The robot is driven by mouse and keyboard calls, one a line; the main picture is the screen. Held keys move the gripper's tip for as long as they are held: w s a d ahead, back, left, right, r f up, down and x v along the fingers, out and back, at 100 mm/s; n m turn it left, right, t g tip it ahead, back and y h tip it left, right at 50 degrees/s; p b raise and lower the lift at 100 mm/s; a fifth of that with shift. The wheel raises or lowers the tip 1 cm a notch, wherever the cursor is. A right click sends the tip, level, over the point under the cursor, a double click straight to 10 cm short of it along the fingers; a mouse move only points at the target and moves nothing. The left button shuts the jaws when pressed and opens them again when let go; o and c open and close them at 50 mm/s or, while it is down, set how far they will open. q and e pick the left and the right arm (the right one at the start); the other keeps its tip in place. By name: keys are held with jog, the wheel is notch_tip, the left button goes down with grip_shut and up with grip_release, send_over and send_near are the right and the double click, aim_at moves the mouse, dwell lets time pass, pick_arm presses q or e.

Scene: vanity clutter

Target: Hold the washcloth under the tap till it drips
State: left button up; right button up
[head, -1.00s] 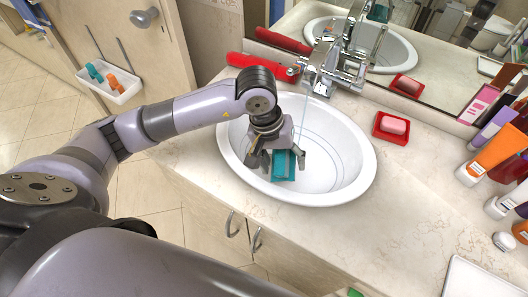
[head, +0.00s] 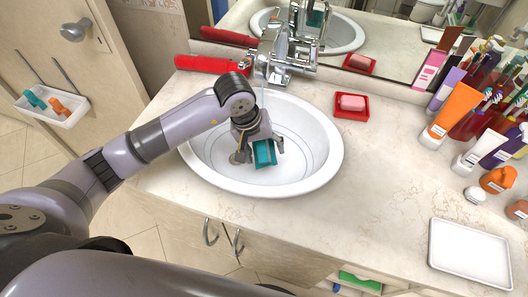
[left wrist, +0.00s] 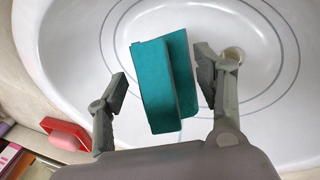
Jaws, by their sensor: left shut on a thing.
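The teal folded washcloth (head: 264,154) hangs in the white basin (head: 325,168), held by my left gripper (head: 257,150). In the left wrist view, the washcloth (left wrist: 163,82) lies between the two fingers of my left gripper (left wrist: 165,90), with the basin floor behind it. Gaps seem to show beside the cloth there. The chrome tap (head: 284,50) stands at the back rim, with the gripper and cloth in front of and below its spout. I cannot clearly tell whether water meets the cloth. My right gripper is not in view.
A red dish (head: 351,115) with pink soap (head: 352,102) sits right of the tap. A long red object (head: 212,64) lies left of it. Tubes and bottles, including an orange tube (head: 455,112), crowd the right. A white tray (head: 470,254) lies front right. The counter between is clear.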

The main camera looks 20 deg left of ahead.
aim_at(263, 149)
pick_arm(q)
jog(key=w+f, duration=0.1)
jog(key=w+f+b, duration=0.1)
jog(key=f, duration=0.1)
jog(key=shift+a, duration=0.35)
jog(key=w+a+f+b, duration=0.2)
jog(key=w+b, duration=0.3)
jog(key=b, duration=0.2)
jog(key=shift+w+f, duration=0.25)
jog(key=shift+f, duration=0.1)
jog(key=shift+a, duration=0.1)
jog(key=shift+w+d+b, duration=0.25)
jog(key=shift+d+b, duration=0.3)
jog(key=shift+d, duration=0.05)
jog(key=shift+s+a, duration=0.1)
jog(key=shift+a, duration=0.05)
